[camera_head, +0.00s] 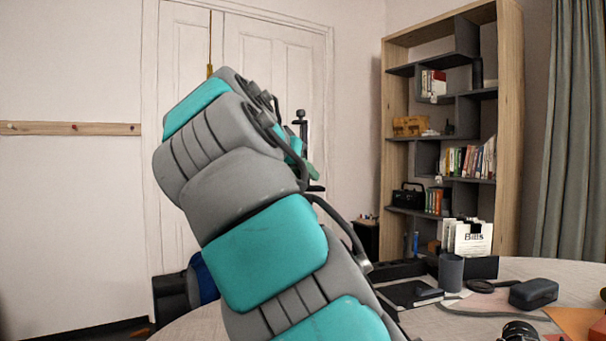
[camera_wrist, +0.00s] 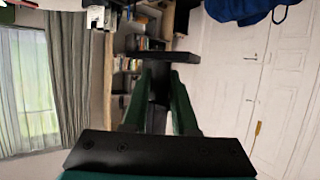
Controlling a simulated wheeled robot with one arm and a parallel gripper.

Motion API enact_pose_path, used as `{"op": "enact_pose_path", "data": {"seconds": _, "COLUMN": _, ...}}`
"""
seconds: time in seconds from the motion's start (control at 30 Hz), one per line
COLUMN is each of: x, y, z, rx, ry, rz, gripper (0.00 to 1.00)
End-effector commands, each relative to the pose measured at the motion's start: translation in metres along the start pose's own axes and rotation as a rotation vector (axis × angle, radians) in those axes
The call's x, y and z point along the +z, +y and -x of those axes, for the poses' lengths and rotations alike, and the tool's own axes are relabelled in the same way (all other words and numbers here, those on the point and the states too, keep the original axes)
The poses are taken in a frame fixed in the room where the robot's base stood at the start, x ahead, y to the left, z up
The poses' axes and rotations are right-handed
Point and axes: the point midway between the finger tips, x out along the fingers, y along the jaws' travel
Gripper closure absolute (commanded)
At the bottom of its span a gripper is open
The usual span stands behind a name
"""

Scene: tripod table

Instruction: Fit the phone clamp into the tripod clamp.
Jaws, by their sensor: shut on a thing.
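My gripper (camera_wrist: 160,80) is shut on the phone clamp (camera_wrist: 166,57), a dark piece with a crossbar beyond the green fingertips and a stem between them. In the head view, the phone clamp (camera_head: 301,118) shows as a thin black upright part behind my arm, held well above table height. My gripper there is mostly hidden by my arm; a bit of its green (camera_head: 313,171) shows. A black rounded piece (camera_head: 519,331) at the bottom edge of the head view may be part of the tripod; it is cut off, and I cannot see a tripod clamp clearly.
The table (camera_head: 470,327) holds a dark grey cup (camera_head: 451,272), a black notebook (camera_head: 408,294), a dark case (camera_head: 534,292) and an orange item (camera_head: 597,329) at right. A bookshelf (camera_head: 509,130) stands behind. My arm blocks the table's left part.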

Motion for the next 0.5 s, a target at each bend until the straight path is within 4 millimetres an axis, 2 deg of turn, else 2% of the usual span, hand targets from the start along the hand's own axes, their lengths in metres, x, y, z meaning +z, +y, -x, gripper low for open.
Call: {"op": "enact_pose_path", "data": {"seconds": 0.5, "x": 0.0048, "y": 0.0001, "z": -0.0013, "rx": 0.003, "ry": 0.006, "rz": -0.004, "gripper": 1.0}}
